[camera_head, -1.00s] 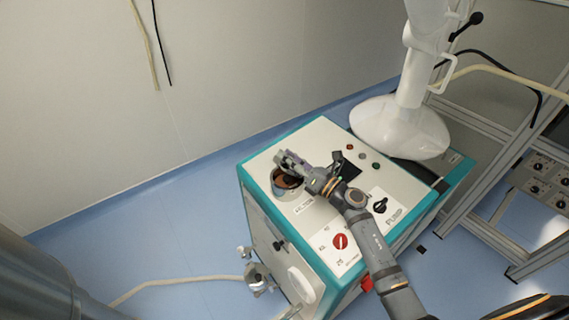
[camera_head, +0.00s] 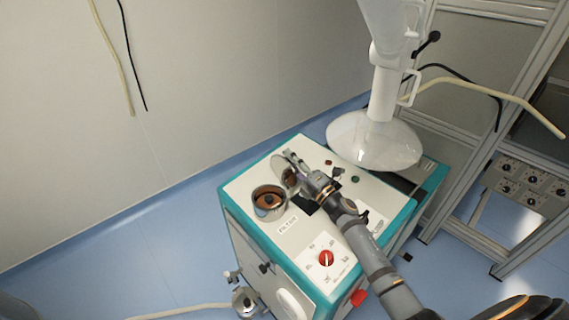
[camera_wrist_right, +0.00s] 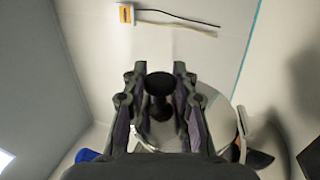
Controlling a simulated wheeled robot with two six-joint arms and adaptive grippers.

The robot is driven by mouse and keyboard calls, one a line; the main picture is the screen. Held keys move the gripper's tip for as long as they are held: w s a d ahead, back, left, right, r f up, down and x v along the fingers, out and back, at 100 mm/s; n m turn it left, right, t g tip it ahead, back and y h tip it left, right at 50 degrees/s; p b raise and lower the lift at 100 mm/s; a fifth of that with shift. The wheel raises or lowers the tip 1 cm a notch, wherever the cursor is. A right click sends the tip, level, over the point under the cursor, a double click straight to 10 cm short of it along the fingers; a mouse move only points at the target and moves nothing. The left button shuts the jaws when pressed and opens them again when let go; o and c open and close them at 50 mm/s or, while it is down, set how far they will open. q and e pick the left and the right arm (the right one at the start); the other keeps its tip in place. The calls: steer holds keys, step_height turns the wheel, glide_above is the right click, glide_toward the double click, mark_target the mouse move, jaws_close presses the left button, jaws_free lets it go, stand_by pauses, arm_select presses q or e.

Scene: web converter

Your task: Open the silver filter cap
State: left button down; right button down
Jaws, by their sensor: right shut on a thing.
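The silver filter cap (camera_head: 280,168) is off the round filter opening (camera_head: 270,201) and is held tilted above the machine top, to the right of and behind the opening. Brown filter material shows inside the open housing. My right gripper (camera_head: 297,163) is shut on the cap's black knob. In the right wrist view the black knob (camera_wrist_right: 160,82) sits between the two fingers, and the silver disc of the cap (camera_wrist_right: 218,113) shows behind them. My left gripper is not in view.
The white and teal machine (camera_head: 238,188) has a red rotary switch (camera_head: 326,258) at the front of its top. A white funnel-shaped hopper (camera_head: 375,140) stands close behind and right of my gripper. A metal frame (camera_head: 455,190) is at the right. Blue floor is clear at left.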

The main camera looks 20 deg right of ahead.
steer(key=shift+w+d+f+m+h, duration=0.25)
steer(key=shift+d+m, duration=0.25)
steer(key=shift+m, duration=0.35)
steer(key=shift+w+d+f+m+h, duration=0.2)
steer(key=shift+d+m, duration=0.25)
steer(key=shift+m, duration=0.4)
steer(key=c, duration=1)
jaws_free()
steer(key=r+v, duration=0.1)
steer(key=v, duration=0.4)
steer(key=r+v, duration=0.1)
steer(key=v, duration=0.3)
steer(key=r+v, duration=0.1)
steer(key=v, duration=0.4)
steer(key=shift+s+d+f, duration=0.15)
steer(key=shift+s, duration=0.55)
